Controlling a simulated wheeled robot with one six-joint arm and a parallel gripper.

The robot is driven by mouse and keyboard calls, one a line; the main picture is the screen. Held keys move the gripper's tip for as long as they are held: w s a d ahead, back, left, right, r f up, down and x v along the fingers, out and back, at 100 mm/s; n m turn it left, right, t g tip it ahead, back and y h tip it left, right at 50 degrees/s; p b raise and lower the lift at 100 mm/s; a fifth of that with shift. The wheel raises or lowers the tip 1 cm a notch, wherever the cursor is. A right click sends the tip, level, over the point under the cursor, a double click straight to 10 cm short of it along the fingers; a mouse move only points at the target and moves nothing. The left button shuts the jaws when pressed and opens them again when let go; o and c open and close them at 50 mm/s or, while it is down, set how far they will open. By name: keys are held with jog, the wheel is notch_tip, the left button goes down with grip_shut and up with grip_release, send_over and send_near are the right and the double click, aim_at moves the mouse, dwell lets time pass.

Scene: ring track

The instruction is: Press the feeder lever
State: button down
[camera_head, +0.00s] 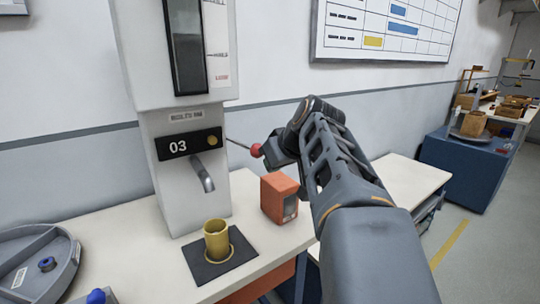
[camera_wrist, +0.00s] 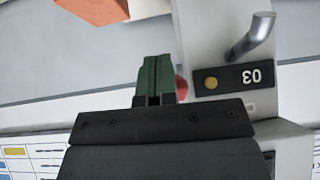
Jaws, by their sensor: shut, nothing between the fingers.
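The feeder (camera_head: 184,175) is a tall pale machine marked 03 with a metal spout, standing on the white table. Its lever is a thin dark rod on the right side ending in a red knob (camera_head: 256,150). My gripper (camera_head: 268,150) is at the knob in the head view, its fingers partly hidden by my arm. In the wrist view the green fingertips of my gripper (camera_wrist: 155,72) are together and empty, right beside the red knob (camera_wrist: 181,87), which is partly hidden behind them. I cannot tell whether they touch. A yellow cup (camera_head: 216,240) stands under the spout on a dark mat.
An orange box (camera_head: 279,197) stands on the table below my gripper, right of the feeder. A round grey tray (camera_head: 35,262) lies at the left. A blue cabinet (camera_head: 465,170) and a wooden workbench stand farther right.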

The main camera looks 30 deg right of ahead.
jog(key=v, duration=1)
jog(key=shift+s+p, duration=0.4)
jog(key=shift+s, duration=0.1)
jog(key=shift+a+r, duration=0.1)
jog(key=s+a+f+g+p, duration=0.1)
jog(key=a+f+g+p, duration=0.1)
jog(key=a+f+p, duration=0.5)
jog(key=s+a+f+g+h+p, duration=0.1)
jog(key=a+f+g+p, duration=0.2)
jog(key=a+f+p, duration=0.4)
jog(key=shift+s+a+f, duration=0.35)
jog(key=shift+a+f, duration=0.05)
jog(key=shift+f, duration=0.55)
